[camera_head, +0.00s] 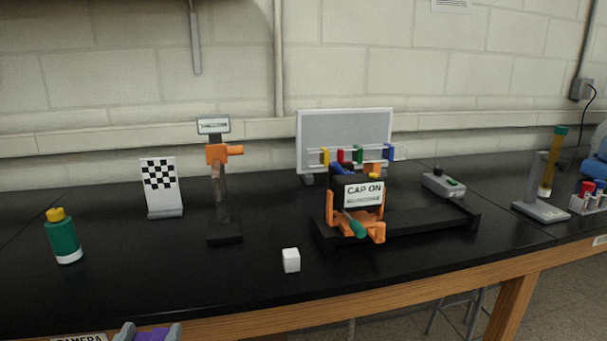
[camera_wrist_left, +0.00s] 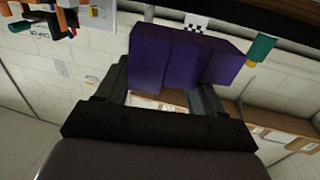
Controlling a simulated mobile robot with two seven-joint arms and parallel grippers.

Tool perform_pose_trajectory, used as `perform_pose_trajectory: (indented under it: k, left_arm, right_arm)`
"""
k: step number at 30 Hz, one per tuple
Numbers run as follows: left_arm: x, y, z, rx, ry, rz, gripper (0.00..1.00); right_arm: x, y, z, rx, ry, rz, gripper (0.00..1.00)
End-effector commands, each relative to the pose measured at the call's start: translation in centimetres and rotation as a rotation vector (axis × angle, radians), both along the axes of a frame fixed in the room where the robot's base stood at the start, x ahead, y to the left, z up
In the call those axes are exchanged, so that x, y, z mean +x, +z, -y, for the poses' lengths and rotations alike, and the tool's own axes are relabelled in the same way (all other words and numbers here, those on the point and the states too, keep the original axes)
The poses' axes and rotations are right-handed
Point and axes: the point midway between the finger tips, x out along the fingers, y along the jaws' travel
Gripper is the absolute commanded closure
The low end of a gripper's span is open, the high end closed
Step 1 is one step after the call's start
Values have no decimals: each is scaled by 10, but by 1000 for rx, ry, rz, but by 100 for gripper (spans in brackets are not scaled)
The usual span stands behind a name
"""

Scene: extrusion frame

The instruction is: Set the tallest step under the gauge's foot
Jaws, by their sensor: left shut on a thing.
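My left gripper (camera_head: 148,334) shows only at its tips at the bottom edge of the head view, before the table's front edge. It is shut on a purple stepped block (camera_wrist_left: 180,55), whose several adjoining faces show between the fingers in the left wrist view. Which step is tallest is hard to tell. What looks like the gauge (camera_head: 217,154) stands on the table: a dark post with an orange bracket, a small display on top and a dark base (camera_head: 224,238). Its foot is not clearly distinguishable. The held block is apart from it. My right gripper is not in view.
On the black table (camera_head: 130,285), a white cube (camera_head: 291,260) lies right of the gauge. A green bottle (camera_head: 64,240) and checkered board (camera_head: 162,187) stand left. An orange fixture (camera_head: 378,231) with a "CAP ON" sign is further right. The front-left tabletop is mostly clear.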

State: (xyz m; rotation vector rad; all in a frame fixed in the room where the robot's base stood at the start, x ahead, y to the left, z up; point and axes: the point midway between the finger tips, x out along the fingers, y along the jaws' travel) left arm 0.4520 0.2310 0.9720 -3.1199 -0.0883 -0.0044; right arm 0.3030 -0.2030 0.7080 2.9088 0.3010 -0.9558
Motion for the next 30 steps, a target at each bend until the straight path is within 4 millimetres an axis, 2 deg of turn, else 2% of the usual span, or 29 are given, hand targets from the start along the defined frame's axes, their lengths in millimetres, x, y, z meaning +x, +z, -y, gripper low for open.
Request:
perform_pose_trajectory:
  k: [3, 9, 30]
  left_arm:
    - [-15, -16, 10, -10, -30, -6, 66]
    - [-27, -27, 17, -22, -54, -1, 66]
    - [-28, -28, 18, -17, -59, -1, 66]
  right_arm:
    - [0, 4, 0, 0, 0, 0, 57]
    - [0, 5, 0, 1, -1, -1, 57]
    - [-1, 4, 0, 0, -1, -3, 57]
